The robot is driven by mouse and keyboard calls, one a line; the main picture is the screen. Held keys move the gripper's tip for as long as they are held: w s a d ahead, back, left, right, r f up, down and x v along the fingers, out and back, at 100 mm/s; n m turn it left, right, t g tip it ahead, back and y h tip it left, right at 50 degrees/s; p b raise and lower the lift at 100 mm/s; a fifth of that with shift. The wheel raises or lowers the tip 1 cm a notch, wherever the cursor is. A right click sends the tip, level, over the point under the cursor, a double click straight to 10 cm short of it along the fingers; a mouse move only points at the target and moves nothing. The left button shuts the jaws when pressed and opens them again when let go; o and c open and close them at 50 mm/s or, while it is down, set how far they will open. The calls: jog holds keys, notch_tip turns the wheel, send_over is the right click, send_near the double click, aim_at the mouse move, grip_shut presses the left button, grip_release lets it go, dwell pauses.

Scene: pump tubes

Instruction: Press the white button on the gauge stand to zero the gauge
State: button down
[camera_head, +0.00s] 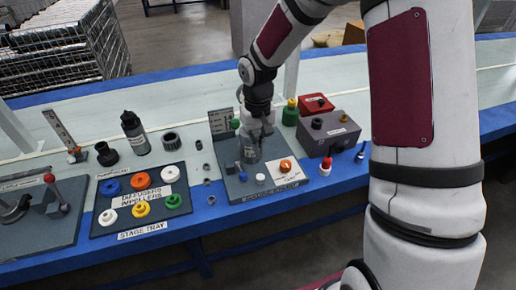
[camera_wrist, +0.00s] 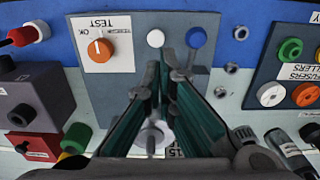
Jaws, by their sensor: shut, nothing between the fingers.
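The gauge stand (camera_head: 233,190) is a dark grey board at the front of the bench; it also shows in the wrist view (camera_wrist: 128,20). Its white button (camera_head: 260,179) is small and round, between a blue button (camera_head: 243,177) and a white panel with an orange knob (camera_head: 285,166). In the wrist view the white button (camera_wrist: 155,38) lies just beyond my fingertips, with the blue button (camera_wrist: 196,37) to its right. My gripper (camera_head: 251,160) points down over the stand, its fingers shut and empty (camera_wrist: 164,62). It partly hides the stand's middle. I cannot tell the fingertips' height above the board.
A stage tray (camera_head: 97,228) with coloured rings lies left of the stand. A grey box (camera_head: 328,134) and a red box (camera_head: 317,104) stand behind right. A dark bottle (camera_head: 134,133) and loose rings stand behind left. A red-and-white piece (camera_head: 326,167) is close right.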

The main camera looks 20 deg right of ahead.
aim_at(260, 178)
notch_tip(260, 178, down, 11)
jog(key=shift+f+b, duration=0.1)
jog(key=shift+b, duration=0.8)
notch_tip(260, 178, down, 2)
jog(key=shift+b, duration=0.65)
jog(key=shift+s+f, duration=0.15)
jog(key=shift+f, duration=0.1)
jog(key=shift+s+d+f, duration=0.1)
notch_tip(260, 178, up, 15)
jog(key=p, duration=0.4)
jog(key=shift+w+f, duration=0.15)
jog(key=shift+w, duration=0.15)
dwell(1.0)
